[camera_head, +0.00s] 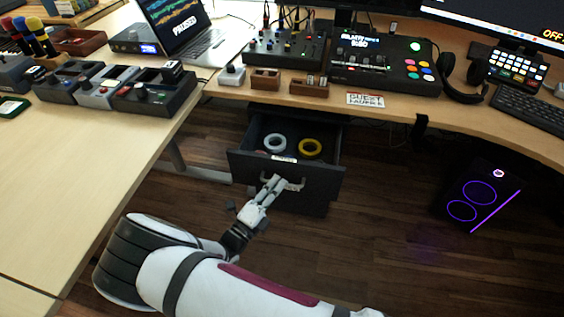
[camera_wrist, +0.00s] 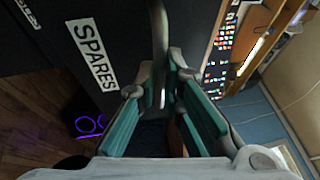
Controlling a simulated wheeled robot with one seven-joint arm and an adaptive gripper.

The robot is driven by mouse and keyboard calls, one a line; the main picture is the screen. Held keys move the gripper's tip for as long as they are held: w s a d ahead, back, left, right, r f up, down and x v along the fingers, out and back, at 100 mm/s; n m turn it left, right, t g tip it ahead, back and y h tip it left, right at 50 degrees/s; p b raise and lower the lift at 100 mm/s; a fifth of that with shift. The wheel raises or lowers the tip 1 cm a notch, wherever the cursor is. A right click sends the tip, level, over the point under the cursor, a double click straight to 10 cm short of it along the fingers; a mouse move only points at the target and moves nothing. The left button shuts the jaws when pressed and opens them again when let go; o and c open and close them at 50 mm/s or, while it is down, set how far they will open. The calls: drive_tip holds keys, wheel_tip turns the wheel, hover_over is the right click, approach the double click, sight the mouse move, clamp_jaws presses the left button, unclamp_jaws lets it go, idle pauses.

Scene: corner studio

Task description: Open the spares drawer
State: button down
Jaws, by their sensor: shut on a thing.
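The spares drawer (camera_head: 245,164) is dark and stands pulled out from under the desk, with its inside showing. A white roll (camera_head: 275,142) and a yellow roll (camera_head: 311,148) lie in it. Its front also shows in the wrist view, with a white SPARES label (camera_wrist: 92,55). My gripper (camera_head: 279,184) is at the drawer's front, shut on the grey bar handle (camera_head: 297,185). In the wrist view the handle (camera_wrist: 159,45) runs between the teal finger pads of my gripper (camera_wrist: 160,97).
The wooden desk (camera_head: 75,165) runs along the left and back, carrying a laptop, mixers and small boxes. A dark computer tower (camera_head: 480,200) with purple lights stands on the floor at right. The wooden floor (camera_head: 370,250) between is clear.

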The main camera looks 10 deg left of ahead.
drive_tip(key=s+p, duration=0.1)
drive_tip(key=s, duration=1.2)
drive_tip(key=shift+s+a, duration=0.15)
drive_tip(key=shift+a, duration=0.15)
drive_tip(key=c, duration=1.7)
unclamp_jaws()
